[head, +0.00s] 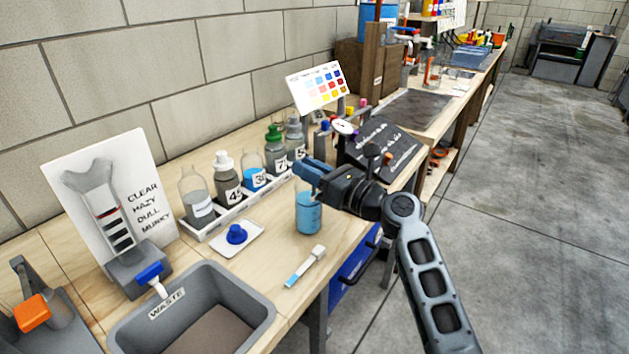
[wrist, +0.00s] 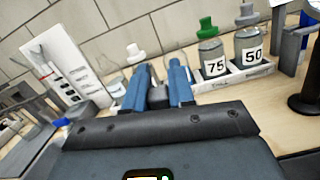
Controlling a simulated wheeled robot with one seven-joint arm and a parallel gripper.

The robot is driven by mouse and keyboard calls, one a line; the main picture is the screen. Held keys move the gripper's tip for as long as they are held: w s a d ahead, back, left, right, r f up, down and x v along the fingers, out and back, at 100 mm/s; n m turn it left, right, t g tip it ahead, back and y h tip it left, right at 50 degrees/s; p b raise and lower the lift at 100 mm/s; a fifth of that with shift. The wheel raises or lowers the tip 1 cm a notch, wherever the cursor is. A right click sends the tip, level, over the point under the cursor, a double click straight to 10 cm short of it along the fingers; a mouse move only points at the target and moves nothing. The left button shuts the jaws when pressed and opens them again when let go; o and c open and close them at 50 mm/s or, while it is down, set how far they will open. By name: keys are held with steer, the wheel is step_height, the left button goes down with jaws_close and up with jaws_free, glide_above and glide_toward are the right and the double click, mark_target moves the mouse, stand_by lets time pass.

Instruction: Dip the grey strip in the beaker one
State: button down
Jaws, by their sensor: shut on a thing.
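My gripper (head: 308,171) is above the beaker (head: 308,214), a clear vessel with blue liquid near the table's front edge. The blue fingers also show in the wrist view (wrist: 158,88), closed on a small grey piece (wrist: 157,94) that looks like the grey strip. Most of the strip is hidden by the fingers, and I cannot tell whether its lower end is in the liquid. A white-handled strip with a blue end (head: 305,266) lies on the table in front of the beaker.
A white rack (head: 213,229) holds several numbered bottles behind the beaker. A blue knob sits on a white tray (head: 256,241). A grey waste bin (head: 262,318) is at the front left, by a white chart board (head: 137,215). A dark sloped panel (head: 396,150) stands to the right.

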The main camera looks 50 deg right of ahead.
steer(key=shift+f, duration=0.4)
step_height(320, 180, up, 11)
steer(key=p, duration=1.1)
steer(key=shift+p, duration=0.35)
stand_by(0.4)
steer(key=shift+r+p, duration=0.8)
steer(key=shift+r, duration=1.65)
